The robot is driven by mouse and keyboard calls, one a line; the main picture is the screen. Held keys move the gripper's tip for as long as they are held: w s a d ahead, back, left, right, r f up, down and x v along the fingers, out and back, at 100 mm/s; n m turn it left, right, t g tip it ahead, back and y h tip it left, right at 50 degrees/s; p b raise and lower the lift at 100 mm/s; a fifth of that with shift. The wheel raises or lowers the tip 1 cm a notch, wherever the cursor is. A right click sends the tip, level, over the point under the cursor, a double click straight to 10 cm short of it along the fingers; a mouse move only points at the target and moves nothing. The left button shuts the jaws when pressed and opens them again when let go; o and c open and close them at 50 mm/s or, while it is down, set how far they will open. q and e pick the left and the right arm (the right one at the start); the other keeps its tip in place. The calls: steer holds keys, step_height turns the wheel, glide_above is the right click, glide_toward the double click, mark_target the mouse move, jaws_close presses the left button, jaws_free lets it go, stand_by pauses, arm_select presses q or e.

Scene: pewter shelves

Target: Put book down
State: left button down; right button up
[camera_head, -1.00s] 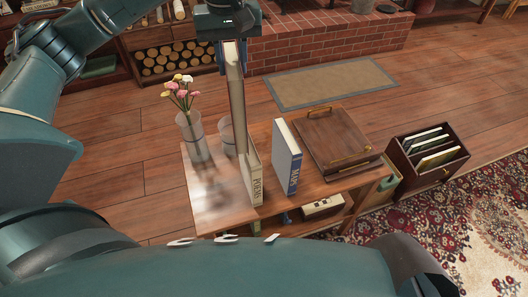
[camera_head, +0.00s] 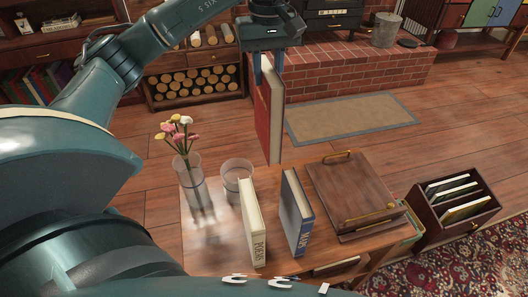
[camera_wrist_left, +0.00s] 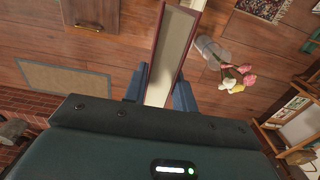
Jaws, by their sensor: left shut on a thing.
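My left gripper (camera_head: 268,62) is shut on a red book (camera_head: 263,112) with pale pages and holds it upright above the far side of the wooden table (camera_head: 212,240). In the left wrist view the book (camera_wrist_left: 172,60) sits between the two blue fingers (camera_wrist_left: 160,88). On the table, a cream book (camera_head: 251,222) with lettering on its spine and a blue-spined book (camera_head: 298,212) stand upright, apart from each other. The held book is above and behind them, not touching the table as far as I can see. My right gripper is not in view.
A glass vase with flowers (camera_head: 190,180) and an empty glass (camera_head: 237,180) stand on the table's left. A wooden box (camera_head: 350,190) with brass handles lies at its right. A crate of thin items (camera_head: 452,200) stands on the floor. A brick hearth (camera_head: 340,70) is behind.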

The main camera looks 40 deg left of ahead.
arm_select(q)
step_height(320, 180, down, 23)
steer(key=b, duration=0.1)
stand_by(0.4)
steer(key=shift+f, duration=0.15)
steer(key=shift+f+b, duration=0.15)
steer(key=shift+b, duration=0.15)
steer(key=c, duration=1.1)
jaws_free()
